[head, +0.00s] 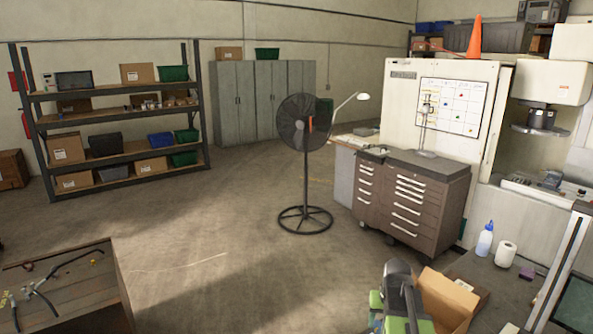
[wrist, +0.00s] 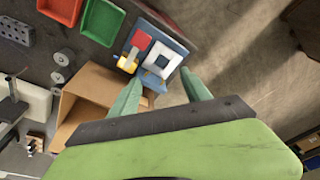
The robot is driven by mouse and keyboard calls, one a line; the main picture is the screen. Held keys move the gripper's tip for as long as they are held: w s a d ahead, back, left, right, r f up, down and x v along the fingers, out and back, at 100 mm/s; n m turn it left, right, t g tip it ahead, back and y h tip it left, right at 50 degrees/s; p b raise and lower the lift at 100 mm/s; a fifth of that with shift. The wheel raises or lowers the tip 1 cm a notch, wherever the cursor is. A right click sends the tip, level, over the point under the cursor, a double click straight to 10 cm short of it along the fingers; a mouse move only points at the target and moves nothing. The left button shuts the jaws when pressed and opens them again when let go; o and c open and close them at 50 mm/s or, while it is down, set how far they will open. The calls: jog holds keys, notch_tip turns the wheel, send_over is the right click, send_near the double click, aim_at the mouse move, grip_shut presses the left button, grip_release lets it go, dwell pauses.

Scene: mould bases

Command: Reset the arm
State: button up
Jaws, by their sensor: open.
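My gripper (wrist: 162,76) shows in the wrist view with its two teal fingers apart and nothing between them that I can see held. Beyond the fingertips lies a blue board (wrist: 178,50) with a white square ring, a red block and a yellow piece. I cannot tell how far the fingers are above it. In the head view my grey and green arm (head: 398,285) stands at the bottom, in front of an open cardboard box (head: 447,297). The fingertips cannot be made out there.
A workbench (head: 500,270) at right holds a blue-capped bottle (head: 485,240) and a white roll (head: 506,253). A wooden table (head: 85,275) stands at lower left. A fan (head: 305,150) and drawer cabinet (head: 415,190) stand beyond. The floor between is clear.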

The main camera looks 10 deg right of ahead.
jog(key=s+a+n+g, duration=0.1)
jog(key=a+n, duration=0.3)
jog(key=a, duration=2.2)
jog(key=s+a+f+g+b, duration=0.1)
jog(key=s+f+b, duration=0.2)
jog(key=f+b, duration=1.6)
jog(key=shift+a+f+y, duration=0.15)
jog(key=shift+f+y, duration=0.15)
jog(key=shift+f, duration=0.05)
